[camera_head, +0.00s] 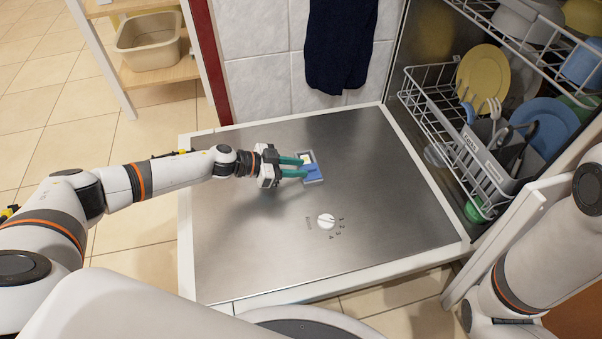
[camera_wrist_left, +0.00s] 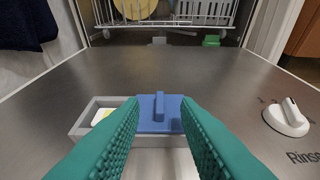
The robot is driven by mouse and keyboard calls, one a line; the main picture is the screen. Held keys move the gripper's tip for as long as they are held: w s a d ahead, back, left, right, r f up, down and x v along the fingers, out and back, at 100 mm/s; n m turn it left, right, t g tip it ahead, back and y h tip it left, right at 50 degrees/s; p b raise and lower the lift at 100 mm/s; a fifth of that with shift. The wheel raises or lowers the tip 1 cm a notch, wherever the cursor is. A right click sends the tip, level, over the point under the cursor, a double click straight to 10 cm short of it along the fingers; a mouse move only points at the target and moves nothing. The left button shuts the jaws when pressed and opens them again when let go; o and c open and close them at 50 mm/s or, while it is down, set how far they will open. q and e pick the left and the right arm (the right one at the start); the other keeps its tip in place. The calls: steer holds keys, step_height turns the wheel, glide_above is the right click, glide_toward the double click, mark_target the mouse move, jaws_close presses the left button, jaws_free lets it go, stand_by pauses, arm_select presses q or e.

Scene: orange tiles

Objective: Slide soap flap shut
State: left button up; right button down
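The soap dispenser (camera_head: 307,157) is a small grey tray set in the open dishwasher door. Its blue flap (camera_head: 312,174) sits over one side of the tray. In the left wrist view the flap (camera_wrist_left: 160,122), with a raised ridge, covers the right part. My left gripper (camera_head: 304,167) has green fingers and is open at the dispenser. In the wrist view its fingers stand apart on either side of the flap's ridge; I cannot tell whether they touch it. My right gripper is not visible.
The steel door (camera_head: 260,225) lies flat and mostly clear. A white dial (camera_head: 326,221) is near the dispenser. The lower rack (camera_head: 440,120) with plates and cutlery stands inside the dishwasher. A dark towel (camera_head: 340,45) hangs behind.

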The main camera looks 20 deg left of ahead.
mark_target(296, 152)
arm_select(q)
steer(key=shift+x, duration=0.85)
steer(key=shift+c, duration=0.3)
jaws_close()
steer(key=w, duration=0.1)
steer(key=w+a, duration=0.2)
steer(key=shift+w+a, duration=0.25)
steer(key=shift+w, duration=0.1)
steer(key=shift+w+a, duration=0.4)
steer(key=shift+w, duration=0.05)
steer(key=shift+o, duration=0.3)
jaws_free()
